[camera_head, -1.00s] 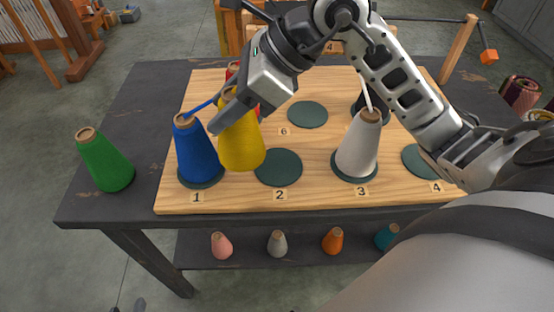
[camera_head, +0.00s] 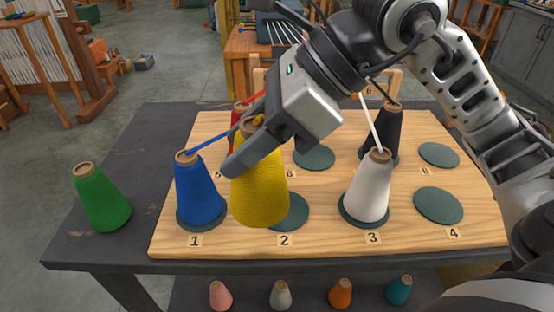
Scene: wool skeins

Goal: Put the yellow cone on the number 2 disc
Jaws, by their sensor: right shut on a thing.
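The yellow cone (camera_head: 258,190) hangs upright from my right gripper (camera_head: 248,140), which is shut on its top. In the picture the cone covers the left part of the number 2 disc (camera_head: 293,212), a dark green round pad behind the label 2 (camera_head: 285,240). The disc's visible part is bare. My left gripper does not show.
On the wooden board (camera_head: 330,248), a blue cone (camera_head: 198,192) stands on disc 1 and a white cone (camera_head: 368,188) on disc 3. A black cone (camera_head: 386,130) and a partly hidden red cone (camera_head: 238,115) stand behind. Disc 4 (camera_head: 438,205) is empty. A green cone (camera_head: 102,200) stands left.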

